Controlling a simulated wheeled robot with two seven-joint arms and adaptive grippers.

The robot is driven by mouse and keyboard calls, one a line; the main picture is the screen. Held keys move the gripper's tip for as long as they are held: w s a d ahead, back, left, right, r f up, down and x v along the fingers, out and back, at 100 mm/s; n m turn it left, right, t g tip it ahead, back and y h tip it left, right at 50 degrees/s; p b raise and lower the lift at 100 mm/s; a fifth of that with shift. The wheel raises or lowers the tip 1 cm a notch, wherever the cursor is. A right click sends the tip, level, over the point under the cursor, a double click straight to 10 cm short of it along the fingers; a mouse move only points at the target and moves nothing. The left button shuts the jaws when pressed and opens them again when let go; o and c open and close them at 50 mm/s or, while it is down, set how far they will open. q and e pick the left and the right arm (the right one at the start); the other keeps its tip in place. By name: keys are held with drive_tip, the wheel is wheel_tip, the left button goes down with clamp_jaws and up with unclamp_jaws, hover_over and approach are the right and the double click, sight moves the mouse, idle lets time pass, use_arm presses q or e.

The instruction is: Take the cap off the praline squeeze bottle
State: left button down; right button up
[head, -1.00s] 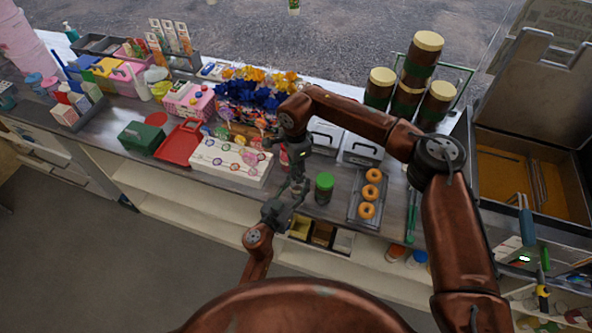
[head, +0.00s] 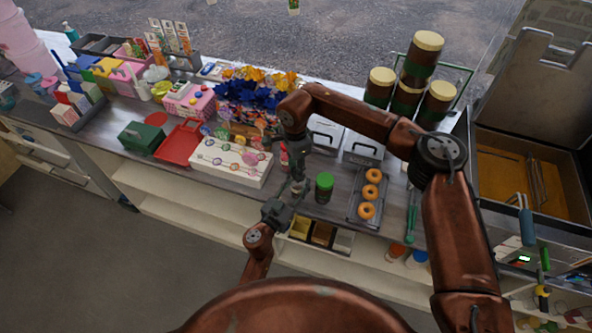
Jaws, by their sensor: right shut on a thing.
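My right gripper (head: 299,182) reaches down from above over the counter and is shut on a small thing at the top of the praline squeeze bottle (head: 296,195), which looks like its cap. The bottle is small here and mostly hidden between my two grippers. My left gripper (head: 286,207) comes up from below at the counter's front edge, right beside the bottle. Its fingers are too small and covered to show whether they are shut on it. Whether the cap is apart from the bottle cannot be seen.
A green-lidded jar (head: 324,187) stands close right of the grippers. Beyond it is a tray (head: 353,208) with doughnuts. A white lollipop box (head: 231,176) lies to the left, a red tray (head: 181,142) further left. Small bins (head: 321,234) sit below the counter edge.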

use_arm(q)
drive_tip(key=shift+f, duration=0.1)
use_arm(e)
drive_tip(key=shift+a+r, duration=0.1)
drive_tip(key=shift+r, duration=0.65)
drive_tip(key=shift+r, duration=1.95)
use_arm(q)
drive_tip(key=c, duration=1.2)
unclamp_jaws()
drive_tip(key=v, duration=1.2)
